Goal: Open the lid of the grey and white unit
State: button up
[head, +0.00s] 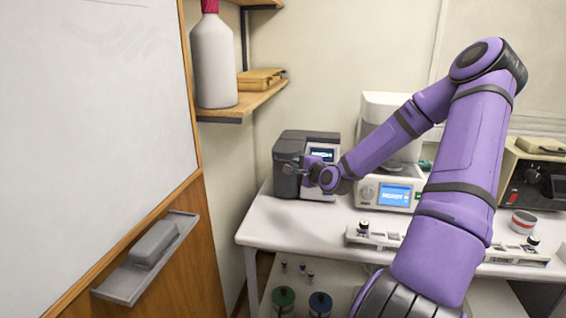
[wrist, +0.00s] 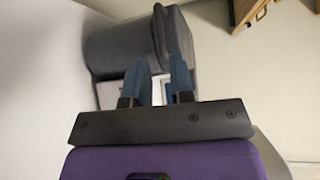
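The grey and white unit (head: 290,148) stands at the left end of the white bench. It has a dark grey rounded body and a white front with a small lit screen. Its lid looks down in the head view. My gripper (head: 301,169) is at the front of the unit and covers part of it. In the wrist view the unit's dark grey body (wrist: 112,48) fills the upper left, just beyond my fingers. The two blue fingers of my gripper (wrist: 160,70) stand apart with a gap between them, and nothing shows held. I cannot tell whether they touch the unit.
A white device with a blue screen (head: 394,196) stands to the right of the unit, behind my arm. A white sample rack (head: 372,238) lies at the bench's front. A shelf with a large bottle (head: 213,60) and a whiteboard (head: 90,110) are at the left.

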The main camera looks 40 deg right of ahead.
aim_at(284, 161)
jog(key=w, duration=0.2)
jog(key=w+f, duration=0.1)
jog(key=w, duration=0.5)
jog(key=shift+w+d+f, duration=0.15)
jog(key=shift+w+d, duration=0.05)
jog(key=shift+d, duration=0.05)
grip_shut()
